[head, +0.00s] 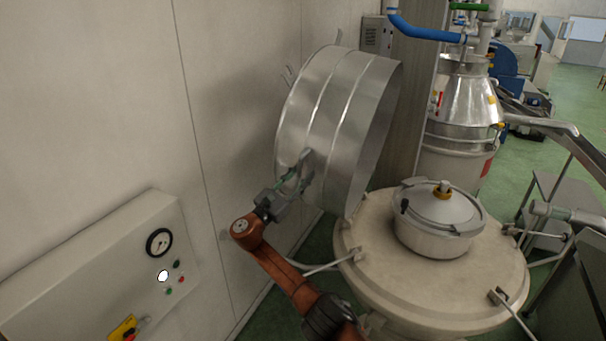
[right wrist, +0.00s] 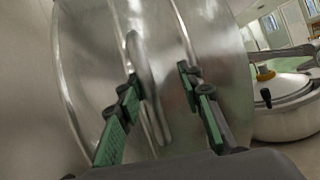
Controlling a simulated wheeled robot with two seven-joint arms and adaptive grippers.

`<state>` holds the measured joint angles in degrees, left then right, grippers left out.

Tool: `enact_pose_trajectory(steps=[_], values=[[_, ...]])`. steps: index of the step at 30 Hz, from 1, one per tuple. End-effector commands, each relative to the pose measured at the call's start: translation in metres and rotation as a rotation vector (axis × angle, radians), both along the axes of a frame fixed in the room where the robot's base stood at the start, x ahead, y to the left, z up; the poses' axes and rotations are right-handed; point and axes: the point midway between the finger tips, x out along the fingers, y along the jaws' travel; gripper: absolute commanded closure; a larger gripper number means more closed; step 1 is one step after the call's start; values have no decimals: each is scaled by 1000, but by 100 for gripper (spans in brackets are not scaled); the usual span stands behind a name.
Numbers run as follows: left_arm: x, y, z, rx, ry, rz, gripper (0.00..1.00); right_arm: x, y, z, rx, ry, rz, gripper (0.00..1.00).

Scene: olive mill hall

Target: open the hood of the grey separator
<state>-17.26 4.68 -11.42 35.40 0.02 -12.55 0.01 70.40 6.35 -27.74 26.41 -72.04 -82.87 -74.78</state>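The hood (head: 335,110) of the grey separator is a wide banded steel drum. It is swung up and tilted on its side, left of the separator's round cream top (head: 375,235), with its open rim facing right. My right gripper (head: 288,188) is at the lower left of the hood's outer wall, by a bar handle (head: 306,172). In the right wrist view, my right gripper (right wrist: 163,110) has its green-padded fingers apart, with the handle (right wrist: 147,85) between them and space beside it. My left gripper is out of view.
A lidded steel bowl (head: 440,218) stands uncovered on the separator's top. A control box (head: 105,275) with a gauge and buttons is at lower left, by the pale wall. Clamp arms (head: 500,300) stick out at the rim. Another steel machine (head: 465,105) stands behind.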

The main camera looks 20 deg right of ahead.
Motion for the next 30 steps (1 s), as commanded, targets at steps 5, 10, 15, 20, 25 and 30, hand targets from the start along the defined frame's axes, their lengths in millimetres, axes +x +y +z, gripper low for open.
enact_pose_trajectory(steps=[5,10,15,20,25,30], values=[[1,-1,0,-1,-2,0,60,-17,32,-16,2,3,4,70],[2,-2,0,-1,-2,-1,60,-33,61,-27,2,3,5,70],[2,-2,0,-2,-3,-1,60,-45,80,-36,0,4,4,70],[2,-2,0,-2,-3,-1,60,-50,88,-39,0,2,2,70],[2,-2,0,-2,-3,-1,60,-51,90,-39,-1,2,3,70],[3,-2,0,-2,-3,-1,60,-51,89,-40,1,2,3,70]])
